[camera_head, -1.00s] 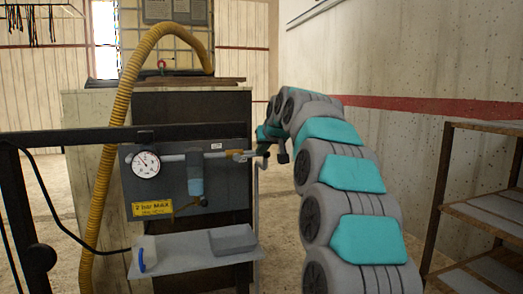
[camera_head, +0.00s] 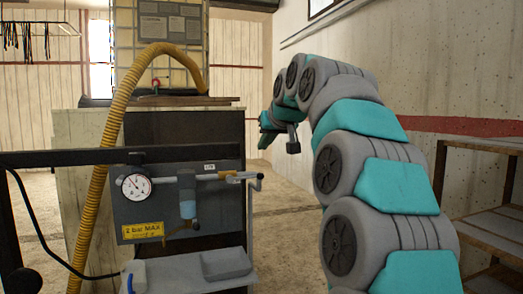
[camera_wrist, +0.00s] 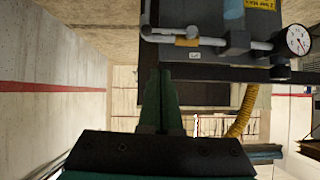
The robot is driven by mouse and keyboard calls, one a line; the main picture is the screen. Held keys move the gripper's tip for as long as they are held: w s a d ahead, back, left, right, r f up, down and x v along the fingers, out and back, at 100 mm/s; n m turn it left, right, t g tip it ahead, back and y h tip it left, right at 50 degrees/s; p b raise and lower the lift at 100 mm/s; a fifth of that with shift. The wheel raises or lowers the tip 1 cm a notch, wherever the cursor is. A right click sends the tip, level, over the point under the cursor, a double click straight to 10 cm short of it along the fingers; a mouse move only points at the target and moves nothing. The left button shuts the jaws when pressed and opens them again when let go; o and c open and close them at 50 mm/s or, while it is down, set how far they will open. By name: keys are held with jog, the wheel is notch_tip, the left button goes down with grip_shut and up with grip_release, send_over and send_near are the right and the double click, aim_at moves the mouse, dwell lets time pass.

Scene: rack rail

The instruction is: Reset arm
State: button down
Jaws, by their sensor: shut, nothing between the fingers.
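My gripper (camera_wrist: 161,98) is shut and empty, its green fingers together in the wrist view. In the head view my gripper (camera_head: 266,138) is small and partly hidden by its own wrist, at the end of my teal and grey arm. It appears above and slightly right of the valve end of the pipe (camera_head: 238,176), with a visible gap. The wrist view is upside down and shows the same pipe (camera_wrist: 205,40) beyond the fingertips.
A grey panel carries a pressure gauge (camera_head: 136,187) and a yellow "2 bar MAX" label (camera_head: 142,231). A shelf (camera_head: 487,199) stands at right against the wall. Open floor lies beyond the gripper.

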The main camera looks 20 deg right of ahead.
dwell(0.4)
jog(key=s+a+f+g, duration=0.35)
jog(key=s+f, duration=0.45)
jog(key=f, duration=0.3)
jog(key=s+a+f+g, duration=0.3)
jog(key=s+a+f, duration=0.2)
jog(key=s+f, duration=0.4)
jog(key=s+f+g, duration=0.3)
jog(key=s+f, duration=0.8)
jog(key=s, duration=0.3)
jog(key=s+f+g, duration=0.3)
jog(key=s+f, duration=0.9)
jog(key=s, duration=0.3)
jog(key=shift+s+a+f, duration=0.15)
jog(key=shift+s+a, duration=0.15)
jog(key=shift+a, duration=0.15)
jog(key=shift+a+g, duration=0.1)
jog(key=shift+g, duration=0.15)
